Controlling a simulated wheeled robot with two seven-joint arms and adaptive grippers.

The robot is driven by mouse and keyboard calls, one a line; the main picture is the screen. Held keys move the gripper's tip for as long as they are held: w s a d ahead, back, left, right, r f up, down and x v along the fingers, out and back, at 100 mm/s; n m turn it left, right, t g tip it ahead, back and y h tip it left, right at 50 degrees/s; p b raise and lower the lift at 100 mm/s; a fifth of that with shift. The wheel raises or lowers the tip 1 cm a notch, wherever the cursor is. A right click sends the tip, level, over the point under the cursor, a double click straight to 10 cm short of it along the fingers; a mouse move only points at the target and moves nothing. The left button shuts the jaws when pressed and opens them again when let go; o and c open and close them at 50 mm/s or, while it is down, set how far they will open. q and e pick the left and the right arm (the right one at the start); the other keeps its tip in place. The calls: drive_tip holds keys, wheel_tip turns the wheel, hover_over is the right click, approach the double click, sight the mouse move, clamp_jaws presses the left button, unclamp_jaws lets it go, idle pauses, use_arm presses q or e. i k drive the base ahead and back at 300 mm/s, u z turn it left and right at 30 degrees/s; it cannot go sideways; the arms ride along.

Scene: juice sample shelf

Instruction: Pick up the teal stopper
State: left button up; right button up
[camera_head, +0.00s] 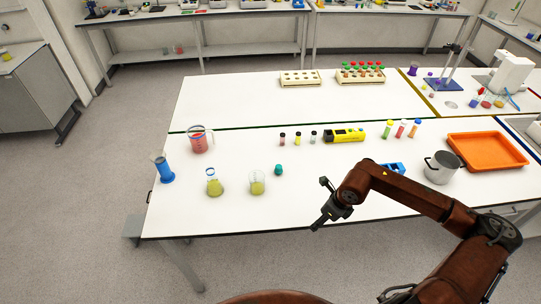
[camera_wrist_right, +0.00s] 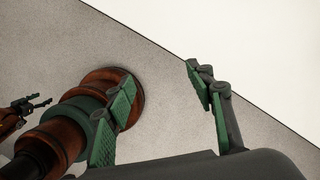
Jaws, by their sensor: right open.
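The teal stopper (camera_head: 278,170) stands on the white table in the head view, just right of a flask with yellow liquid (camera_head: 257,183). My right gripper (camera_head: 320,205) is open and empty near the table's front edge, to the right of the stopper and nearer the front, apart from it. In the right wrist view its two green-padded fingers (camera_wrist_right: 160,95) are spread, with floor and a bare table corner beyond; the stopper is not in that view. My left gripper (camera_wrist_right: 38,104) shows small at the left edge of the wrist view, too small to judge its opening.
Another yellow flask (camera_head: 214,186), a blue cylinder (camera_head: 163,168) and a red-filled beaker (camera_head: 200,140) stand left of the stopper. Small vials (camera_head: 297,139) and a yellow device (camera_head: 344,135) stand behind it. A pot (camera_head: 441,168) and orange tray (camera_head: 488,151) are at right.

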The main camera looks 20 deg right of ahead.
sight(278, 170)
drive_tip(key=i, duration=1.05)
